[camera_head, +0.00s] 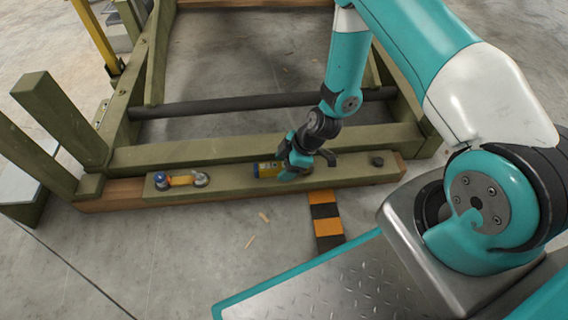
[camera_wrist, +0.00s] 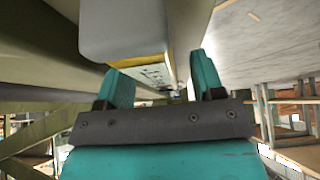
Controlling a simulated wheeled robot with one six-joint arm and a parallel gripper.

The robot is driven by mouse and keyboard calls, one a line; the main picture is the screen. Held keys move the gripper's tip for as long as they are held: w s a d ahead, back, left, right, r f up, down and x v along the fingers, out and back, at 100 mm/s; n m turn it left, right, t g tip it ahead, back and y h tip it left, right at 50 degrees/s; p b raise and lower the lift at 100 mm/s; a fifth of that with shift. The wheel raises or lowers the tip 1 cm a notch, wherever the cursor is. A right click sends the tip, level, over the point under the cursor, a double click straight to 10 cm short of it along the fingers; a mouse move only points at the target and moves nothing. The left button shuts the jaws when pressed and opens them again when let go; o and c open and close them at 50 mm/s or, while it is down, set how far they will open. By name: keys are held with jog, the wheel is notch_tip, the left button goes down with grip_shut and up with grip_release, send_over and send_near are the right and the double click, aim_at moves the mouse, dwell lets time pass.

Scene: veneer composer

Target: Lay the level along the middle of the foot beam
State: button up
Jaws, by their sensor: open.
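The foot beam (camera_head: 225,179) is a long olive-green beam lying low across the front of the frame. A yellow item with a blue end (camera_head: 267,169), which looks like the level, lies on the beam near its middle, partly hidden by my gripper. My gripper (camera_head: 292,166) is open, reaching down at the right end of this item. In the wrist view, my gripper (camera_wrist: 160,82) has its two teal fingers apart, with a yellow-edged, labelled body (camera_wrist: 155,72) between them. Whether the fingers touch it I cannot tell.
An orange tool with a blue knob (camera_head: 181,180) lies on the beam's left part. A small dark block (camera_head: 376,161) sits near its right end. A dark bar (camera_head: 235,105) crosses behind. A black-and-orange strip (camera_head: 325,218) and wood chips lie on the floor in front.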

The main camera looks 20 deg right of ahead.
jog(key=p+v, duration=0.9)
jog(key=v, duration=0.8)
jog(key=shift+r+p, duration=0.15)
jog(key=shift+p, duration=0.2)
jog(key=shift+d, duration=0.1)
